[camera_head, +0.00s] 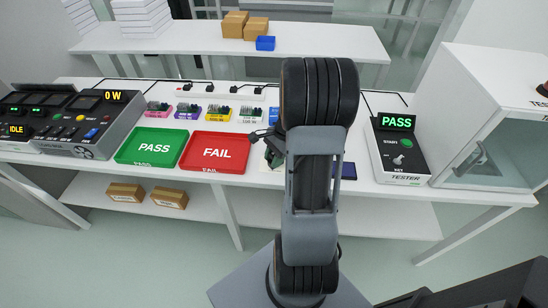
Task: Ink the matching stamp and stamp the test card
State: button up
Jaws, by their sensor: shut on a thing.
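My gripper (264,136) is mostly hidden behind my own arm; a dark part of it shows left of the arm. A dark blue flat pad (347,171), possibly an ink pad, lies right of the arm, partly hidden. The tester (399,148) at the right shows PASS in green on its screen.
A green PASS tray (152,146) and a red FAIL tray (215,152) lie left of my gripper. Several coloured holders with small boards (190,110) stand behind them. A control console (85,120) is at the left, a glass-fronted cabinet (492,160) at the right.

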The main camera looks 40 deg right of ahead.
dwell(0.3)
notch_tip(320, 180, up, 7)
jog(key=p, duration=0.6)
dwell(0.8)
